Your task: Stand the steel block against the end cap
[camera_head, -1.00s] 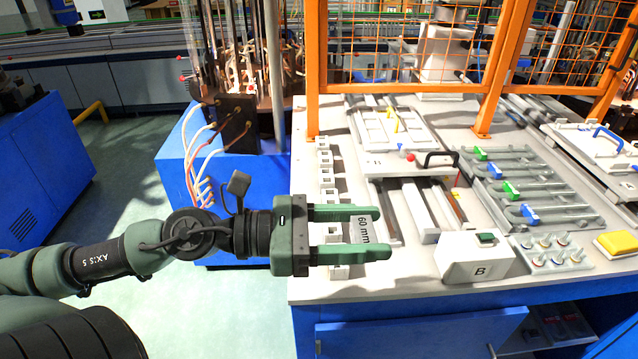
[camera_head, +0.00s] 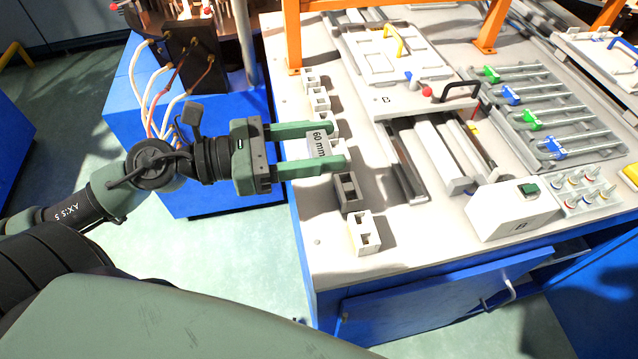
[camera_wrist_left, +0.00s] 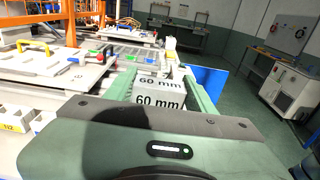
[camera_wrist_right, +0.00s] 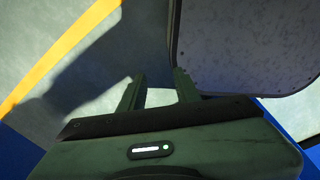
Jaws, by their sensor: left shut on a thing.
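The steel block (camera_head: 318,144), light grey and marked "60 mm", is held between the two green fingers of my left gripper (camera_head: 338,145). In the head view it is over the left part of the white bench top, above the row of small blocks. In the left wrist view the block (camera_wrist_left: 158,101) shows its "60 mm" lettering between the fingers. My right gripper (camera_wrist_right: 159,76) shows only in its own wrist view; its fingers are apart with nothing between them. I cannot pick out the end cap with certainty.
Slotted blocks stand along the bench's left edge, one dark (camera_head: 347,192) and one white (camera_head: 364,233). A rail fixture (camera_head: 412,178) lies right of them, with a white box (camera_head: 512,207) beside it. Coloured clamps (camera_head: 556,149) lie further right. The near-left bench corner is clear.

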